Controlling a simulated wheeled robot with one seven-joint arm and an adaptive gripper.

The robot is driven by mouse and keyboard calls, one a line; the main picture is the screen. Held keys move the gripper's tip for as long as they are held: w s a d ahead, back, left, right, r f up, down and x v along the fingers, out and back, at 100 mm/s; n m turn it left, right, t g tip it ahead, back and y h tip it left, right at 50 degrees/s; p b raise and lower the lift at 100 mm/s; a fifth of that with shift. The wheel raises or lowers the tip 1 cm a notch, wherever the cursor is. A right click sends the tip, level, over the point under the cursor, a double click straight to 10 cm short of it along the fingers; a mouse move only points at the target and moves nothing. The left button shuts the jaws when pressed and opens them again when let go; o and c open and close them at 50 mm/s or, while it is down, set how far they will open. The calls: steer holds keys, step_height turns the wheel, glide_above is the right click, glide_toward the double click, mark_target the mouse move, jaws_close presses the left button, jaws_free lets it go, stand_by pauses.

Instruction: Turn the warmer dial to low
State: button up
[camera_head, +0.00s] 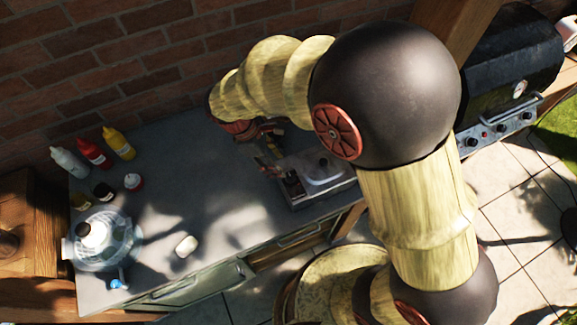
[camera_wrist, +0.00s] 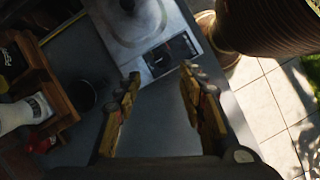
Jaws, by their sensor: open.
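The warmer (camera_head: 327,172) is a flat grey metal unit with a pale lid or plate, at the right end of the counter. It also shows in the wrist view (camera_wrist: 118,22), with a small control panel (camera_wrist: 172,55) on its near side. The panel is dark and small, so I cannot tell the dial's setting or its exact outline. My gripper (camera_wrist: 160,80) is open, with its two yellow fingers apart just short of the panel and nothing visible between them. In the head view my gripper (camera_head: 268,148) is at the warmer's left side, partly hidden by my arm.
A wooden caddy (camera_wrist: 45,70) with bottles and a dark cup (camera_wrist: 82,95) stand left in the wrist view. A brick wall is behind.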

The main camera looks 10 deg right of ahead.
mark_target(290, 176)
steer(key=shift+n, duration=0.6)
steer(key=shift+s+d+b+x, duration=0.1)
steer(key=shift+d+b+x, duration=0.1)
steer(key=shift+x, duration=1.75)
steer(key=shift+s+d+b+x, duration=0.1)
steer(key=shift+b+x, duration=0.1)
steer(key=shift+x, duration=1.7)
steer(key=shift+r, duration=0.15)
steer(key=shift+c, duration=0.3)
jaws_close()
